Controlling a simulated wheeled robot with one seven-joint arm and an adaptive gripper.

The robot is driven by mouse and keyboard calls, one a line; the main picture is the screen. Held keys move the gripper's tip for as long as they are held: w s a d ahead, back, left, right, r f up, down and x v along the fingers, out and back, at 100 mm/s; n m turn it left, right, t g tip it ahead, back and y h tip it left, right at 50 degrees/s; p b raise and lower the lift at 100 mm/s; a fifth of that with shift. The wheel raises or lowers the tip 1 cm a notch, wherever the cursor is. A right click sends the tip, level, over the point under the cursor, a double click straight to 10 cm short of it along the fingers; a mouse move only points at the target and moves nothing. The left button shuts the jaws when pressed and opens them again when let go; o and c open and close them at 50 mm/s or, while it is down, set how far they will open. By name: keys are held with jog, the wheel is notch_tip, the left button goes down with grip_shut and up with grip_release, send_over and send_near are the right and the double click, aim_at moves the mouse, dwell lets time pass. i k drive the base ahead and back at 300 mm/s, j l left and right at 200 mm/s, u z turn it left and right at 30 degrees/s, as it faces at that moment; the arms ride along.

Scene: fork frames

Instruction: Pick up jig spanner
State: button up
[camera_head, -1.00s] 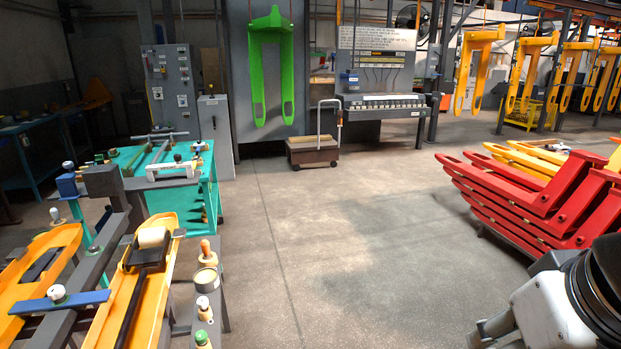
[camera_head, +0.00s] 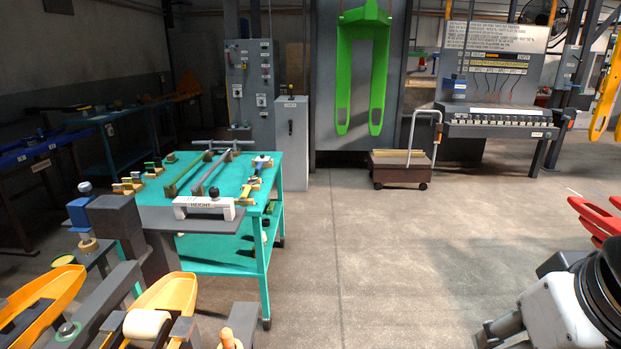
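A teal table (camera_head: 262,232) stands left of centre. Two long bar-like tools lie on its top: a green one (camera_head: 188,174) and a grey one (camera_head: 208,175) with a crossbar at its far end. Several small yellow-and-green and blue-and-yellow pieces (camera_head: 252,185) lie at the table's edges. I cannot tell which of these is the jig spanner. Part of my arm shows at the lower right, well apart from the table. My gripper is not in view.
Yellow fork frames on a grey jig (camera_head: 105,300) fill the lower left. A brown cart (camera_head: 400,170) stands at the back. Red forks (camera_head: 597,218) lie at the right. The central floor is clear.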

aim_at(247, 189)
jog(key=i+l+u, duration=1.05)
jog(key=i+u, duration=0.1)
jog(key=u, duration=2.3)
jog(key=z, duration=2.35)
jog(key=i+l, duration=0.2)
jog(key=l, duration=0.2)
jog(key=i+l+u, duration=0.2)
jog(key=i+l, duration=0.25)
jog(key=i+l+u, duration=0.25)
jog(key=i+l, duration=0.25)
jog(key=i+l+u, duration=0.2)
jog(key=i+l, duration=0.25)
jog(key=l, duration=0.15)
